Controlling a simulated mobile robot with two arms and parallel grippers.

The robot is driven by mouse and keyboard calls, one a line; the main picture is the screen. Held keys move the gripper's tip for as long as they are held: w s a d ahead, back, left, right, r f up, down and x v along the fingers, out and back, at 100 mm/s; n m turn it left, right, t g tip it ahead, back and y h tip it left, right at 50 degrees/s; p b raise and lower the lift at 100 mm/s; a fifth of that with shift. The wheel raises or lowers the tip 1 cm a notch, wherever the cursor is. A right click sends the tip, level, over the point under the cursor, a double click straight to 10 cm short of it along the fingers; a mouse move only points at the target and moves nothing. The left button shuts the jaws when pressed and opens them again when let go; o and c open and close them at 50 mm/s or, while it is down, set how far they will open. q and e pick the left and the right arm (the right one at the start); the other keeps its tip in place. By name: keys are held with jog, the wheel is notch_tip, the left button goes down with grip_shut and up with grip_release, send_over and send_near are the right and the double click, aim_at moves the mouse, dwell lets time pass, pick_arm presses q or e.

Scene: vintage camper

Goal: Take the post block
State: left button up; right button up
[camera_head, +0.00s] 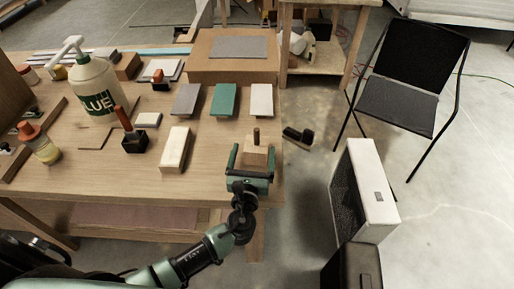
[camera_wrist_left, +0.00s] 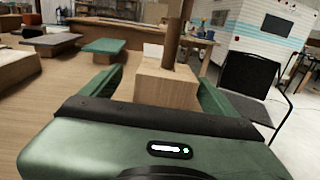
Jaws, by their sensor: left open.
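The post block (camera_head: 256,153) is a light wooden block with a darker upright post on top. It stands near the right front edge of the wooden table (camera_head: 215,185). My left gripper (camera_head: 250,163) is open at table height, on the near side of the block. In the left wrist view the block (camera_wrist_left: 165,86) stands straight ahead, in line with the gap between the two green fingers (camera_wrist_left: 160,92). I cannot tell how far it is between them; the gripper body hides its lower front. My right gripper is not in view.
A long pale block (camera_head: 175,150) lies to the left of the post block. Grey, green and white slabs (camera_head: 223,100) lie behind it, before a cardboard box (camera_head: 205,67). A glue bottle (camera_head: 93,85) stands at left.

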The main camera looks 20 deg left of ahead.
pick_arm(q)
jog(key=shift+w, duration=0.35)
jog(key=w+p, duration=0.1)
jog(key=w, duration=0.3)
jog(key=shift+w+a+r, duration=0.1)
jog(key=shift+w, duration=0.4)
jog(key=shift+s, duration=0.1)
jog(key=shift+c, duration=0.9)
jog(key=c, duration=1.4)
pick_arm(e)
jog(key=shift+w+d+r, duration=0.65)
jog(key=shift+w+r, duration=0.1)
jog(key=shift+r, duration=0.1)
